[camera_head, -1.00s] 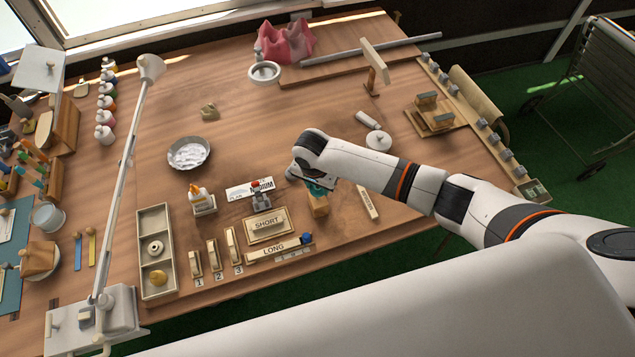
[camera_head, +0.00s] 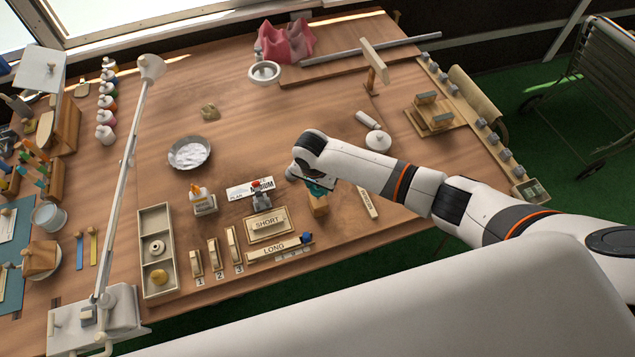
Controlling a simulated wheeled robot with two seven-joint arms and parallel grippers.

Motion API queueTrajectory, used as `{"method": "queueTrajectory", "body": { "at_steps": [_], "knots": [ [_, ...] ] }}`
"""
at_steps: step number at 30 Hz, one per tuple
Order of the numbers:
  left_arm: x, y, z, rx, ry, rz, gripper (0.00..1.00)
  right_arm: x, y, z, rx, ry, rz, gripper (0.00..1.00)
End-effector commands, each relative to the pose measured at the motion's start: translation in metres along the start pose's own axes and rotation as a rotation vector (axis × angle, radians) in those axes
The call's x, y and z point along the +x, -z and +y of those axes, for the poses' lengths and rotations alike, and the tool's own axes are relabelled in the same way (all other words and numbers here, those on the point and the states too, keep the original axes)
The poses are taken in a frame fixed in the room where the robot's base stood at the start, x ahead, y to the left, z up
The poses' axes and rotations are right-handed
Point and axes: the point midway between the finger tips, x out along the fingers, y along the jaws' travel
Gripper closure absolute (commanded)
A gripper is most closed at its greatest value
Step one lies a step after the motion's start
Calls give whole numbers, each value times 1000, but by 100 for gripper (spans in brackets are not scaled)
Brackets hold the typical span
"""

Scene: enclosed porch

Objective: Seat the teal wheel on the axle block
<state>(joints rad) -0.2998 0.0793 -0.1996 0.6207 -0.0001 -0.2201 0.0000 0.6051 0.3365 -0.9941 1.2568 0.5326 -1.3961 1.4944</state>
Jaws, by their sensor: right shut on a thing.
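My right gripper (camera_head: 312,184) is shut on the teal wheel (camera_head: 318,189), of which only a small teal part shows under the wrist. The axle block (camera_head: 319,206), a small tan wooden block, stands directly below the gripper near the front of the table. The wheel is at the top of the block. My wrist hides most of the wheel and the axle, so I cannot tell whether the wheel is around the axle or just above it. My left gripper is not in view.
The LONG block (camera_head: 272,252) and SHORT block (camera_head: 266,224) lie to the left. A flat labelled strip (camera_head: 367,202) lies close on the right. A white round-headed tool (camera_head: 378,140) lies behind my wrist. A divided tray (camera_head: 154,218) stands further left. The table's middle is mostly clear.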

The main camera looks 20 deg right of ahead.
Motion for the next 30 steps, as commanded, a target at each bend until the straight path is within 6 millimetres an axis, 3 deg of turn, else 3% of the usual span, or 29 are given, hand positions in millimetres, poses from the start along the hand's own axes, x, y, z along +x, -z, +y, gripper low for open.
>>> {"method": "queueTrajectory", "body": {
  "at_steps": [30],
  "knots": [
    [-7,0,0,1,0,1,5,0,0,0,1,1,1,81]
  ]
}}
